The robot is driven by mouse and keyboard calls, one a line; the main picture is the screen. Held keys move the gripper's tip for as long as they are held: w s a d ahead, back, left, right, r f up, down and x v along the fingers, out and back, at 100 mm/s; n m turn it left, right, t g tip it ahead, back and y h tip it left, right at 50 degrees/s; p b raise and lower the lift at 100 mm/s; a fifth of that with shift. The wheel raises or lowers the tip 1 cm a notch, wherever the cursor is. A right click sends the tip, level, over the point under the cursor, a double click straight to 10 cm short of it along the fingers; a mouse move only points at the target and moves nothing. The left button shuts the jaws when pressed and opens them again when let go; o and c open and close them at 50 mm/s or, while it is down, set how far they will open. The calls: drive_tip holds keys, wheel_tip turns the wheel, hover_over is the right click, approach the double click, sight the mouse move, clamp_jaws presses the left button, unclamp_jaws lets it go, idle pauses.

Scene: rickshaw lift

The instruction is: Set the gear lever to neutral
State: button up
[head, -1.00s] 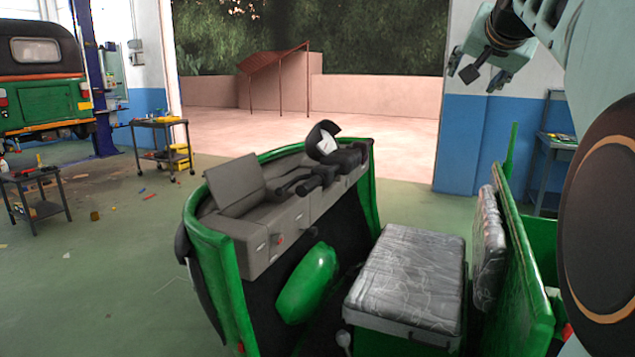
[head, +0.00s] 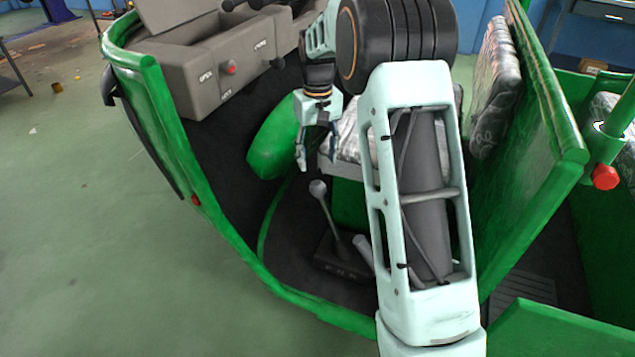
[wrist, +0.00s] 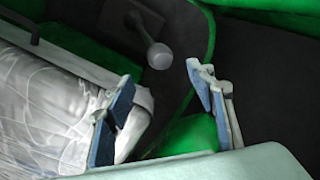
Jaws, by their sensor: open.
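The gear lever (head: 328,214) rises from a dark base plate (head: 343,262) on the rickshaw floor, with small markings along the plate's edge. The lever leans to the upper left in the head view and ends in a round grey knob (head: 318,187). My gripper (head: 318,158) is open, empty and pointing down, with its fingertips close above the knob in the picture. In the wrist view the knob (wrist: 160,56) shows just beyond the open fingertips (wrist: 162,84), apart from them. I cannot tell the exact marked position of the lever.
A short grey handle (head: 363,250) stands beside the lever. The green rickshaw side wall (head: 230,240) curves around at the left. The wrapped seat (wrist: 50,110) lies close to my left finger in the wrist view. The grey dashboard (head: 215,65) is farther away.

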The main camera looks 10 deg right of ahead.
sight(318, 182)
wheel_tip(318, 182, down, 9)
drive_tip(key=b, duration=0.3)
drive_tip(key=shift+f, duration=0.2)
clamp_jaws()
